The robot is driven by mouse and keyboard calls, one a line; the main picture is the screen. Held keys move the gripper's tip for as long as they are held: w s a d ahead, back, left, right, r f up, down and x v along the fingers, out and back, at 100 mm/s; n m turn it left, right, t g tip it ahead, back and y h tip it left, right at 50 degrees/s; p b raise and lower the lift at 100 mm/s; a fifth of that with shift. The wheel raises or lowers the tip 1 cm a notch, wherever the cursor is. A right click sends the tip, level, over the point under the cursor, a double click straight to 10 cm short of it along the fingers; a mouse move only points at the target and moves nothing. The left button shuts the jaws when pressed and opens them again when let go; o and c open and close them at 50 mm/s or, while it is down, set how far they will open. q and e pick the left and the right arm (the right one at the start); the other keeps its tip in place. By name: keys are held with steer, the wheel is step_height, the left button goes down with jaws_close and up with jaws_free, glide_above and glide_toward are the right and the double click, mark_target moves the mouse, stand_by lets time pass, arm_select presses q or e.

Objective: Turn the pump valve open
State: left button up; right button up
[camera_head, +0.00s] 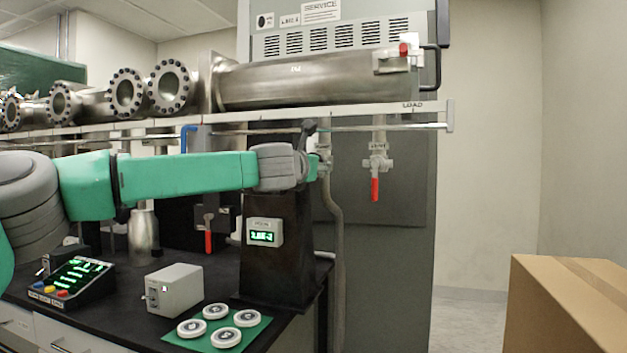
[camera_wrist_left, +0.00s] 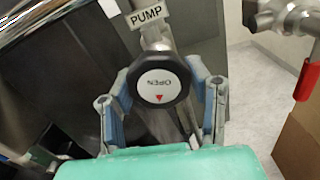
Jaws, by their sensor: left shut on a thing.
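The pump valve has a round black knob (camera_wrist_left: 180,99) under a "PUMP" label (camera_wrist_left: 147,15) in the left wrist view. Its white face (camera_wrist_left: 158,84) reads "OPEN", upside down in this view, with a small red triangle below the word. My left gripper (camera_wrist_left: 160,78) has a finger on each side of the knob and is shut on it. In the head view my left arm reaches in from the left, and the gripper (camera_head: 318,165) is small at its end beside the black stand. The knob is mostly hidden there by my wrist. My right gripper is in neither view.
A red-handled valve (camera_head: 375,187) hangs to the right, below the "LOAD" shelf edge. Another red handle (camera_head: 208,241) hangs behind my arm. The steel chamber (camera_head: 310,80) lies above. A cardboard box (camera_head: 580,300) stands at right. The bench holds a grey box (camera_head: 175,290).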

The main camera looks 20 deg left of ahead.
arm_select(q)
steer(key=shift+f+n+b, duration=0.15)
steer(key=shift+n+b, duration=0.6)
steer(key=shift+n, duration=0.25)
steer(key=shift+f+n+b, duration=0.15)
steer(key=shift+n+b, duration=0.6)
steer(key=shift+n, duration=0.25)
steer(key=shift+d, duration=0.1)
steer(key=o, duration=1.2)
steer(key=shift+w, duration=0.2)
steer(key=shift+s+r, duration=0.2)
steer(key=shift+s, duration=0.1)
steer(key=s, duration=1.1)
steer(key=shift+s+a+f, duration=0.2)
steer(key=shift+a, duration=0.15)
